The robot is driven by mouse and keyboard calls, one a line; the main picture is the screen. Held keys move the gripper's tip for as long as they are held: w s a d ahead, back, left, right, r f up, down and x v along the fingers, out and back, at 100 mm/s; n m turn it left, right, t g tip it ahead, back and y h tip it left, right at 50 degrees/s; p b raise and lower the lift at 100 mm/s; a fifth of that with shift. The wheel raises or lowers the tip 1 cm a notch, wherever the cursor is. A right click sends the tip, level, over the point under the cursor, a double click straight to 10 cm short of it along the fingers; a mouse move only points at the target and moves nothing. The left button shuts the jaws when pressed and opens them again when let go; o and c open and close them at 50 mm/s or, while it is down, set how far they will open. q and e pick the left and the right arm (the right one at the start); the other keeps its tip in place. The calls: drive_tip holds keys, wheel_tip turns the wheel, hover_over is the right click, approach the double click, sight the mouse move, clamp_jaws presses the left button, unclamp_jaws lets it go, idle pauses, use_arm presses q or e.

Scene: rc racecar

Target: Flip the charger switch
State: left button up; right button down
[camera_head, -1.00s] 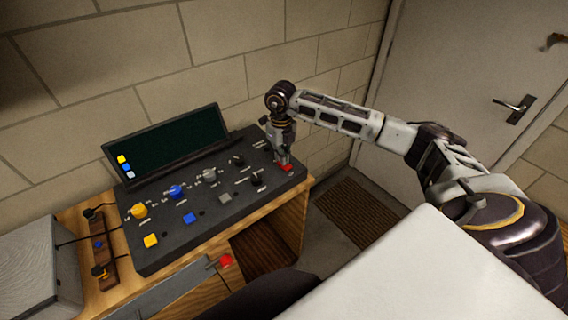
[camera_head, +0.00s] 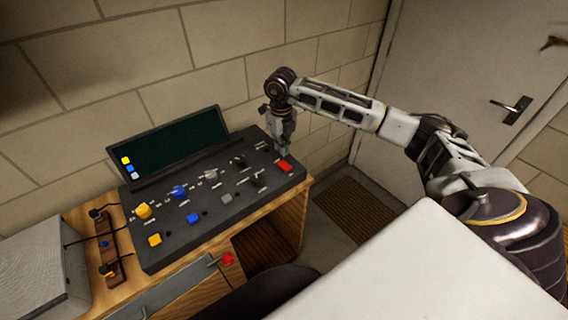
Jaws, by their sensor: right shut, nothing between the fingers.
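A dark grey control panel (camera_head: 160,256) lies on a wooden desk, with yellow, blue, white and black knobs and several coloured buttons. A red switch (camera_head: 285,166) sits at its right end. My right gripper (camera_head: 282,151) is shut and empty, pointing down just behind and above the red switch. I cannot tell if its tips touch the panel. No label naming a charger switch is legible. My left gripper is not in view.
A dark screen (camera_head: 175,147) stands behind the panel. A grey box (camera_head: 40,270) and a wooden strip with small knobs (camera_head: 108,258) are on the left. A red knob (camera_head: 228,258) sticks out at the desk's front. A brick wall is close behind.

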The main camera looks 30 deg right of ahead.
drive_tip(key=shift+r, duration=0.7)
drive_tip(key=shift+f, duration=0.1)
